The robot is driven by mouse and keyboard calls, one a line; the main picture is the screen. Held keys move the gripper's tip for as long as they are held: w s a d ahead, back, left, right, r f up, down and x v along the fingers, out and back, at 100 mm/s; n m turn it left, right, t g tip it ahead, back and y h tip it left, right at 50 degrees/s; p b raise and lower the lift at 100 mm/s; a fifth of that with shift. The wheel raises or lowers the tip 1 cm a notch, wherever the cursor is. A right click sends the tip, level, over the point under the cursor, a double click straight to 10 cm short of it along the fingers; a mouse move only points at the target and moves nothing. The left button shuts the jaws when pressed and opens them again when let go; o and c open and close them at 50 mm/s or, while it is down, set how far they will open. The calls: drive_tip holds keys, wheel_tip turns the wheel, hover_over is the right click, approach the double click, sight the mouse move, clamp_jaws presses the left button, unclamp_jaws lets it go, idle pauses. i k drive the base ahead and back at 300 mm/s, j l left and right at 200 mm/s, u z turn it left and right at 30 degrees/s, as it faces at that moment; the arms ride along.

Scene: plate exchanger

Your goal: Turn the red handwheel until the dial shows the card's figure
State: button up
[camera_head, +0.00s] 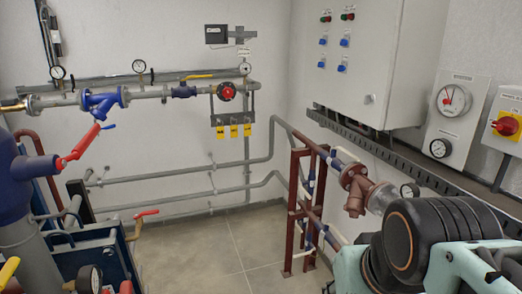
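A small red handwheel (227,91) sits on the grey pipe at the back wall, above a bracket with yellow tags. A round dial (453,100) with a red and white face is on a white panel on the right wall; its reading is too small to make out. Small round gauges also stand along the back pipe, one at the handwheel's upper right (245,68). I cannot tell which one the task means. No card with a readable figure shows. My gripper is out of view; only dark and pale teal links of my arm show at the lower right, well apart from the handwheel.
A blue vessel (15,195) with a red lever and blue-framed equipment (95,245) fill the left. A brown pipe stand (300,205) and brown valve (358,190) stand at centre right. A white cabinet (380,60) hangs on the right wall. Tiled floor (215,250) is free between.

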sight(227, 92)
drive_tip(key=i+u, duration=0.15)
drive_tip(key=i, duration=0.3)
drive_tip(key=i+l+u, duration=0.15)
drive_tip(key=i, duration=0.25)
drive_tip(key=i+l+u, duration=0.2)
drive_tip(key=i, duration=0.25)
drive_tip(key=i+l+u, duration=0.15)
drive_tip(key=i, duration=0.3)
drive_tip(key=i+j+z, duration=0.15)
drive_tip(key=i, duration=0.3)
drive_tip(key=i+z, duration=0.1)
drive_tip(key=i, duration=0.3)
drive_tip(key=i+j+z, duration=0.15)
drive_tip(key=i, duration=0.25)
drive_tip(key=i+j+z, duration=0.1)
drive_tip(key=i+j, duration=0.2)
drive_tip(key=i, duration=0.15)
